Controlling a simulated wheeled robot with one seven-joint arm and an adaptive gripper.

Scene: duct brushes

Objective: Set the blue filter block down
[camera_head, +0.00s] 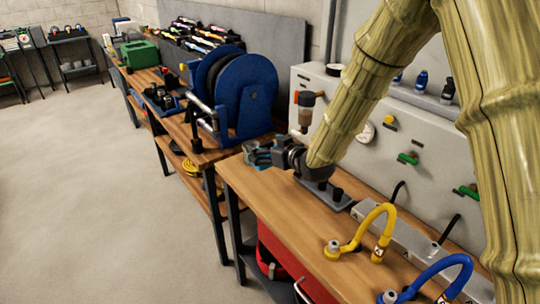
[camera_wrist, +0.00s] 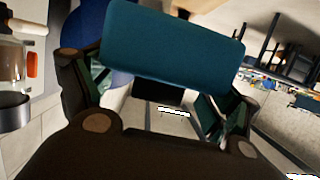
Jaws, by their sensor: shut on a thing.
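The blue filter block (camera_wrist: 172,45) is a dark teal-blue box, seen in the wrist view across the fingers of my gripper (camera_wrist: 160,80). Both fingers lie against it and the gripper is shut on it. In the head view my gripper (camera_head: 262,154) is at the far left end of the near wooden workbench (camera_head: 290,213), pointing left. There the block shows only as a small blue patch, mostly hidden by the fingers. I cannot tell how high it is above the bench top.
A big blue hose reel (camera_head: 250,92) stands on the bench behind. A grey panel (camera_head: 410,135) with fittings backs the near bench. A yellow hose (camera_head: 372,222) and a blue hose (camera_head: 435,275) stand at its front right. Bare wood lies along the bench's left side.

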